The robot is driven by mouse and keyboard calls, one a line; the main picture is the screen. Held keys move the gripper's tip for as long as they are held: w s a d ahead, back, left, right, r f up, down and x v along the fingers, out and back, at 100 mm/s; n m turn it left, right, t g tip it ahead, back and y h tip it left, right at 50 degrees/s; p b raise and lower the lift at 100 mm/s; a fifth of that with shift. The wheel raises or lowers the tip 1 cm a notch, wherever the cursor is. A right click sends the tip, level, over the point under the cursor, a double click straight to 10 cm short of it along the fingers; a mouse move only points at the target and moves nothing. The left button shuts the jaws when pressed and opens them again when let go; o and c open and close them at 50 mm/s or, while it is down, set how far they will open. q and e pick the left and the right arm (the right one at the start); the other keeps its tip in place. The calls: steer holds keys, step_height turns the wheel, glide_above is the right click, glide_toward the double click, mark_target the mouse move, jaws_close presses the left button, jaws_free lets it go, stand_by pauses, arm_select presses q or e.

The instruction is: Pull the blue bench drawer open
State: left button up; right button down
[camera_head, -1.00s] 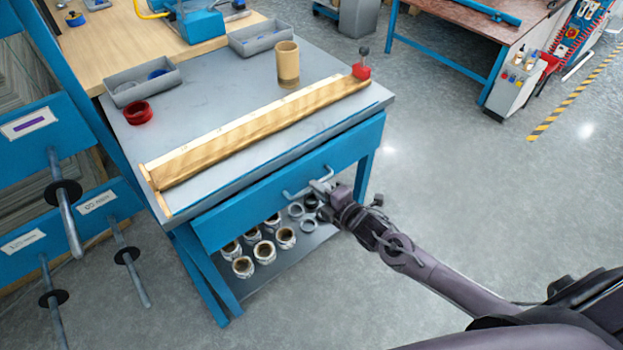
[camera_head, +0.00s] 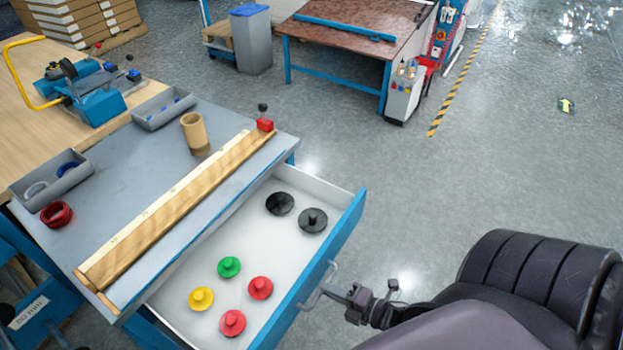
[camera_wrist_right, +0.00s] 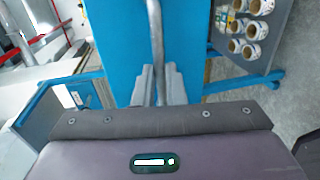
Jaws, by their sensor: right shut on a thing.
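The blue bench drawer (camera_head: 310,274) stands pulled out from under the grey bench top (camera_head: 130,165). Its white inside shows several round knobbed discs: black (camera_head: 312,220), green (camera_head: 229,266), yellow (camera_head: 201,298) and red (camera_head: 260,288). My right gripper (camera_head: 333,292) is at the grey bar handle (camera_head: 316,298) on the drawer's front. In the right wrist view, the two fingers (camera_wrist_right: 158,85) are shut on the handle bar (camera_wrist_right: 156,35), with the blue drawer front behind. My left gripper is not in view.
On the bench top are a long wooden piece (camera_head: 175,210), a tan cup (camera_head: 195,134), a red ring (camera_head: 57,214) and grey trays (camera_head: 163,108). Another bench (camera_head: 350,28) stands behind. The floor (camera_head: 400,190) right of the drawer is clear.

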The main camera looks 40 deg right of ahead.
steer(key=shift+f+v, duration=0.15)
steer(key=shift+v, duration=0.6)
steer(key=shift+f+v, duration=0.15)
steer(key=shift+v, duration=0.55)
steer(key=c, duration=1.5)
jaws_free()
steer(key=v, duration=0.8)
steer(key=shift+f, duration=0.1)
